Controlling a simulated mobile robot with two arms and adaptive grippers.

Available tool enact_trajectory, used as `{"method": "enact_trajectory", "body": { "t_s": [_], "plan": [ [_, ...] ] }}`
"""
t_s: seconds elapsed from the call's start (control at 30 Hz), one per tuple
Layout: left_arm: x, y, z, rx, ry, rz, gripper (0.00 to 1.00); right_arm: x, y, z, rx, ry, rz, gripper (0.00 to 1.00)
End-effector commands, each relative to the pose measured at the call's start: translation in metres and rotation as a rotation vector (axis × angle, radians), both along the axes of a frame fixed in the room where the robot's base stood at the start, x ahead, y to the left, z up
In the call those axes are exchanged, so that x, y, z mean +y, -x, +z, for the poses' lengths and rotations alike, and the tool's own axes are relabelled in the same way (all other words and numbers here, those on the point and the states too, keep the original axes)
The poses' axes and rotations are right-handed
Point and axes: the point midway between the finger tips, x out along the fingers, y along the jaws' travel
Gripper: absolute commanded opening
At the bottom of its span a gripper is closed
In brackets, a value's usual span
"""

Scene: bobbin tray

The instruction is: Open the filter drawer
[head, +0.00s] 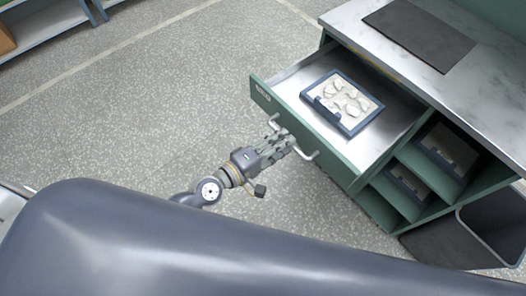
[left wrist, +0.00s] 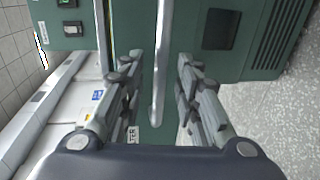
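The filter drawer (head: 262,97) is a green-fronted drawer standing pulled out from the cabinet. A blue-framed filter (head: 373,105) with white pieces lies inside it. The drawer's pale bar handle (head: 312,156) is on its front, and it also shows in the left wrist view (left wrist: 158,85). My left gripper (head: 288,143) is at the handle. In the left wrist view its two fingers (left wrist: 160,65) are apart, one on each side of the bar, with gaps visible on both sides. A label ending in "LTER" shows on the drawer front there. My right gripper is not in view.
The cabinet's marble top (head: 362,30) holds a dark mat (head: 420,32). Open compartments below the drawer hold dark-framed items (head: 408,183). A dark open bin (head: 445,243) stands at lower right. The speckled floor left of the drawer is clear.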

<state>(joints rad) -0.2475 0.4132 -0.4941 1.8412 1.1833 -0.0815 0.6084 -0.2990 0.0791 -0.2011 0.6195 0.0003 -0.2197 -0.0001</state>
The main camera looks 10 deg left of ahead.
Motion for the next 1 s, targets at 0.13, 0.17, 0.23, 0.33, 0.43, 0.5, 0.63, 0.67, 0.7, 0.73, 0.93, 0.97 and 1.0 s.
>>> {"method": "enact_trajectory", "body": {
  "t_s": [0.13,0.17,0.23,0.33,0.43,0.5,0.63,0.67,0.7,0.73,0.93,0.97,1.0],
  "plan": [
    [0.018,0.026,0.005,0.002,-0.006,-0.004,0.3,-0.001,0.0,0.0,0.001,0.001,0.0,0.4],
    [0.021,0.03,0.006,0.001,-0.006,-0.004,0.3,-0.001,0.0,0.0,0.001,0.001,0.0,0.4],
    [0.028,0.039,0.008,0.001,-0.006,-0.004,0.3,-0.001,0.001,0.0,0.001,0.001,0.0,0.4],
    [0.036,0.051,0.012,0.0,-0.004,-0.004,0.3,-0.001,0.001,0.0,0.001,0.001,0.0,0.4],
    [0.044,0.06,0.014,-0.001,-0.005,-0.002,0.3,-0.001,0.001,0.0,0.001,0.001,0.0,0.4],
    [0.047,0.065,0.015,0.0,-0.003,-0.002,0.3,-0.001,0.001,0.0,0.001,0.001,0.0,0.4],
    [0.05,0.07,0.017,-0.001,-0.001,-0.001,0.3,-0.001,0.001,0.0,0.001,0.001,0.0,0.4],
    [0.051,0.07,0.017,-0.001,-0.001,-0.001,0.3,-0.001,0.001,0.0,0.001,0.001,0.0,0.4],
    [0.051,0.071,0.018,-0.002,-0.001,0.0,0.3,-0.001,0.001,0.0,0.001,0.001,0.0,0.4],
    [0.051,0.071,0.018,-0.001,0.0,0.0,0.3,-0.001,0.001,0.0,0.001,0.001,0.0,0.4],
    [0.051,0.071,0.018,-0.001,0.0,0.0,0.3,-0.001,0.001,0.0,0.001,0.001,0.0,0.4],
    [0.051,0.071,0.018,-0.001,0.0,0.0,0.3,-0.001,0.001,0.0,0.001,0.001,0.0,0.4],
    [0.051,0.071,0.018,-0.001,0.0,0.0,0.3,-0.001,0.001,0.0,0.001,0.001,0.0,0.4]
  ]
}}
